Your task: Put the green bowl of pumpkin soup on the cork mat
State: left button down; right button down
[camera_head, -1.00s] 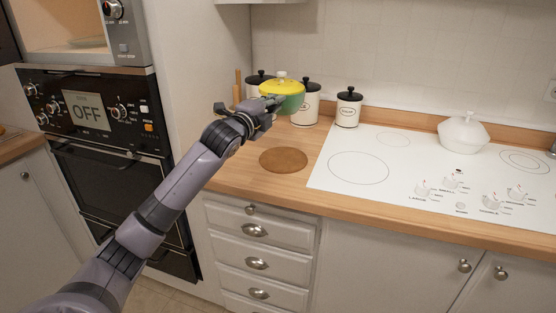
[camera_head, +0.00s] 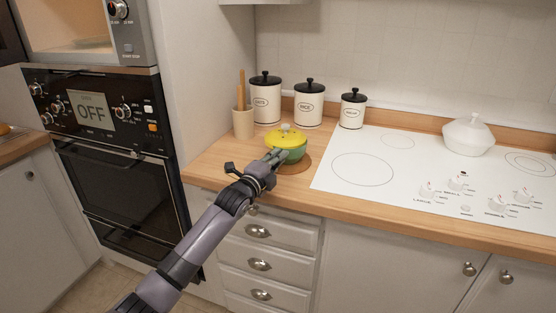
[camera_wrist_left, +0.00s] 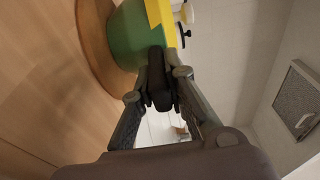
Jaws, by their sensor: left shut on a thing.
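My left gripper (camera_head: 273,158) is shut on the bowl's near side. In the left wrist view the fingers (camera_wrist_left: 160,78) meet at the green wall of the bowl (camera_wrist_left: 134,38), and the round brown mat (camera_wrist_left: 96,40) shows at the bowl's base. The bowl is on the mat or very close above it; I cannot tell which. My right gripper is not in view.
Several things stand behind: a utensil holder (camera_head: 243,123) and white canisters (camera_head: 308,108) with black lids. The white cooktop (camera_head: 330,180) with a white lidded pot (camera_head: 468,136) is to the right. Bare wooden counter (camera_head: 213,160) lies left of the mat.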

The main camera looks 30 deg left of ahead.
pick_arm(q)
jog(key=shift+r, duration=0.15)
jog(key=c, duration=2)
grip_release()
jog(key=shift+f, duration=0.25)
jog(key=o, duration=0.4)
jog(key=shift+r, duration=0.15)
jog(key=s+d, duration=0.1)
jog(key=s, duration=1.1)
jog(key=shift+b, duration=0.35)
